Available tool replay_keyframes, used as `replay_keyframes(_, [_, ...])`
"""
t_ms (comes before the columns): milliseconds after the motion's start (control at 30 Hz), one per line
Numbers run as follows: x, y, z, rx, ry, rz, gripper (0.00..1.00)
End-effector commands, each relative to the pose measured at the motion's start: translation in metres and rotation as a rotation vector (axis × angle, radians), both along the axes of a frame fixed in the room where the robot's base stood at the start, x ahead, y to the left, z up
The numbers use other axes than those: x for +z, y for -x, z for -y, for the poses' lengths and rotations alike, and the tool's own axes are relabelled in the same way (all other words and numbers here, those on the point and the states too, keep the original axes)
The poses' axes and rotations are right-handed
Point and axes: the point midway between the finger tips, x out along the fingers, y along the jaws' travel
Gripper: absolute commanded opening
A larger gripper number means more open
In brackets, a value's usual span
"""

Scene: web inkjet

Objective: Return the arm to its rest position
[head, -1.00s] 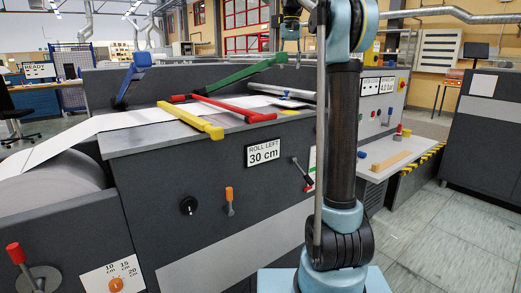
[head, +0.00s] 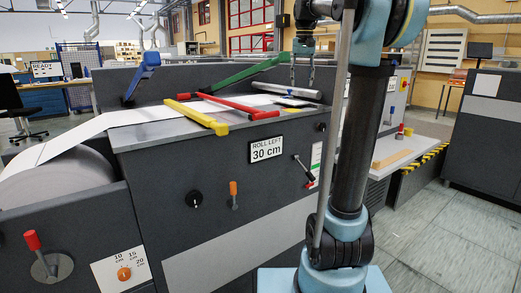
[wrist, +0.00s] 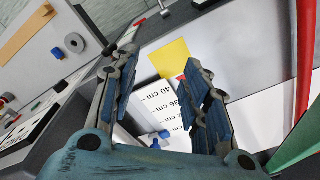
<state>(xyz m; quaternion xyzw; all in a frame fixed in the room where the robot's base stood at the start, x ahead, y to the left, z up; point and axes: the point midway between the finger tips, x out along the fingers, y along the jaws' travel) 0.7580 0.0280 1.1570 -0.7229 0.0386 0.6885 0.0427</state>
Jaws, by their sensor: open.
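My gripper (head: 303,72) hangs over the far side of the machine's top, behind my upright arm link, in the head view. In the wrist view its two blue-padded fingers (wrist: 166,90) are spread apart with nothing held between them. Beyond them lie a white scale strip (wrist: 172,100) marked in cm and a yellow square (wrist: 171,58). In the head view my arm is bent, its upright link leaning to the right. I cannot tell whether the fingers touch the surface.
The printing machine (head: 225,190) fills the middle, with yellow (head: 197,117), red (head: 238,104), green (head: 243,74) and blue (head: 141,75) bars on top. A side table (head: 385,148) holds a wooden strip (head: 393,159). Open floor (head: 425,225) lies at the right.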

Motion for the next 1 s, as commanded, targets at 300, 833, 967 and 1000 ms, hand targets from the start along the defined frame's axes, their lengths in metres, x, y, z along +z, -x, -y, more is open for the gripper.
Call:
replay_keyframes(300, [-0.072,0.084,0.009,0.035,0.002,0.036,0.42])
replay_keyframes(833, [-0.232,0.223,0.023,0.09,0.01,0.097,0.42])
replay_keyframes(967, [-0.278,0.255,0.025,0.104,0.013,0.111,0.42])
replay_keyframes(1000, [-0.293,0.265,0.026,0.108,0.014,0.116,0.42])
